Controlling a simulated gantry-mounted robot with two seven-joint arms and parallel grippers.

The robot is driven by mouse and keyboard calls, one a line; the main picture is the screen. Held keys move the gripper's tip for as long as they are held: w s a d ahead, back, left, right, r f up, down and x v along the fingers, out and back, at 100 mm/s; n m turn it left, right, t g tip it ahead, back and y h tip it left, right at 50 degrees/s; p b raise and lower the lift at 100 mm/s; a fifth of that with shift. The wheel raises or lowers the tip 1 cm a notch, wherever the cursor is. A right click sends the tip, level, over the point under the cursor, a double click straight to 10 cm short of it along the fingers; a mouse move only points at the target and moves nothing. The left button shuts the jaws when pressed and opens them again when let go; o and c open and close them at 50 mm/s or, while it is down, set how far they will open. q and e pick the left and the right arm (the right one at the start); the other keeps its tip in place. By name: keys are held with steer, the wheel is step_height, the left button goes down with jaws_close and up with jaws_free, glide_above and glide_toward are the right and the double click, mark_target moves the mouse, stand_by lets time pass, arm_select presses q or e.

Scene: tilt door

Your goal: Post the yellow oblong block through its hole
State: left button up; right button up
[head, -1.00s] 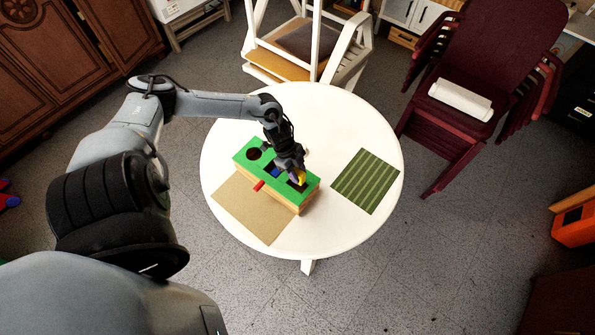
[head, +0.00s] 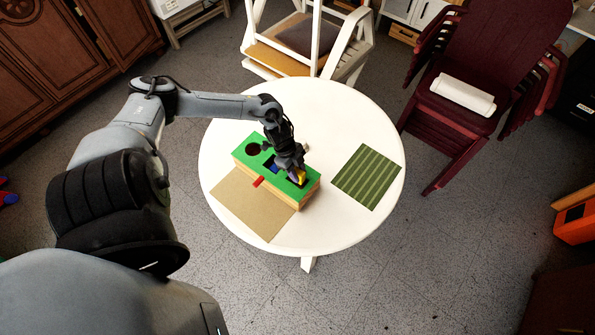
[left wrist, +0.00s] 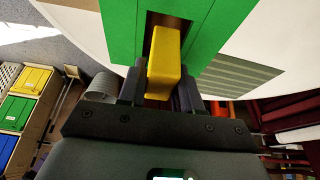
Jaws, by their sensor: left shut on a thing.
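The yellow oblong block (left wrist: 165,60) is between the fingers of my left gripper (left wrist: 161,88), which is shut on it. In the left wrist view the block reaches over a dark slot in the green top (left wrist: 118,28). How far its end is inside the slot, I cannot tell. In the head view my left gripper (head: 298,173) is at the right-end hole of the green-topped wooden box (head: 246,145), with a bit of the yellow block (head: 301,175) showing. The box has a round hole (head: 253,150) at its left end and a blue-looking middle hole. My right gripper is not in view.
The box stands on a round white table (head: 330,110). A tan mat (head: 250,210) lies in front of it, and a green striped mat (head: 367,177) to the right. A small red piece (head: 258,182) is at the box's front. Chairs stand beyond the table.

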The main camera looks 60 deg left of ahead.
arm_select(q)
steer(key=o, duration=1.1)
steer(key=shift+o, duration=0.2)
steer(key=shift+r, duration=0.15)
steer(key=p+v, duration=0.2)
steer(key=v, duration=0.8)
steer(key=shift+a+r, duration=0.25)
